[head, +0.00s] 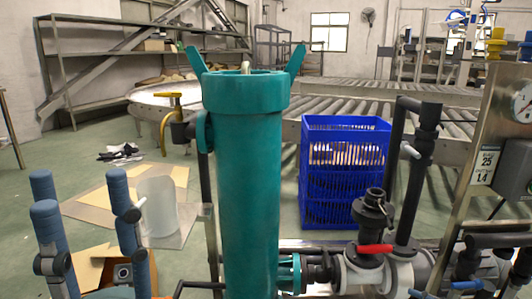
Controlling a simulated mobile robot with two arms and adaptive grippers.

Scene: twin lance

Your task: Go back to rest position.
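I cannot clearly make out my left gripper in the head view. At the lower left stand blue rounded uprights (52,235) with dark clamp-like fittings, and I cannot tell whether any of them belongs to it. No fingertips show, so its opening cannot be read. My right gripper does not show. A tall teal cylinder (245,190) with two raised handles stands upright in the middle, close in front of me, and hides part of what lies behind it.
Grey and black piping with a red-handled valve (376,249) fills the lower right. Blue crates (342,185) stand behind it. A steel panel with a gauge (490,130) is at the right edge. Roller conveyors (380,93) run behind. Cardboard and a translucent cylinder (160,205) are at left.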

